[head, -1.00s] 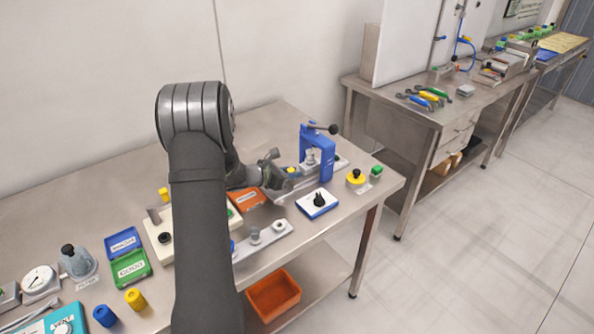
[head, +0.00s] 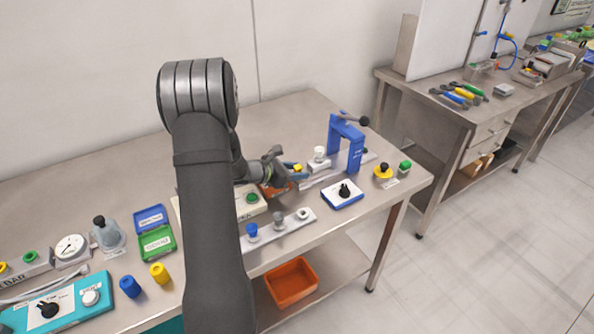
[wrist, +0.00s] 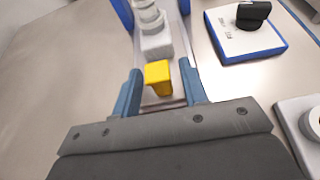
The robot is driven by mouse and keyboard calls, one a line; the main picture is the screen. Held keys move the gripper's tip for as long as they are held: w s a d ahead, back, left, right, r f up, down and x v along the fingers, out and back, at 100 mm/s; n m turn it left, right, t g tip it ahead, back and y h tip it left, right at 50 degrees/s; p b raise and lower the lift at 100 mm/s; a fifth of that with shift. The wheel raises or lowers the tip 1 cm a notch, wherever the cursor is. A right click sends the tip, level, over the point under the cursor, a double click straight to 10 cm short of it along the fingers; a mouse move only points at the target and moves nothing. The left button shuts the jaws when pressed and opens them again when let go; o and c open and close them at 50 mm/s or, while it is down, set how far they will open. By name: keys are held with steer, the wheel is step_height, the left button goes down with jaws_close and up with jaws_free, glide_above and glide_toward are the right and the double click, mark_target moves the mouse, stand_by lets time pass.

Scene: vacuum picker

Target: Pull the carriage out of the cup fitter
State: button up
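The cup fitter is a blue press frame (head: 347,146) with a black-knobbed lever on top, standing over a pale rail at the back right of the bench. The carriage (wrist: 155,44), a light grey block with a white cup on it, sits on the rail in front of the frame, on my gripper's side. In the head view its white cup (head: 319,155) stands clear to the left of the frame. Its yellow handle (wrist: 158,76) faces me. My gripper (wrist: 160,80) has its blue fingers on either side of the handle, with small gaps showing at both sides.
A white-and-blue box with a black knob (head: 343,195) stands right of the rail. A yellow button (head: 383,171) and a green one lie beyond. A strip with small cups (head: 278,231) lies nearer the front. Bare bench lies left of the rail.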

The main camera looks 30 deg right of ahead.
steer(key=v, duration=1.7)
steer(key=shift+a, duration=0.25)
steer(key=x, duration=1.8)
steer(key=shift+d+r, duration=0.1)
steer(key=shift+r, duration=0.1)
steer(key=shift+o, duration=0.2)
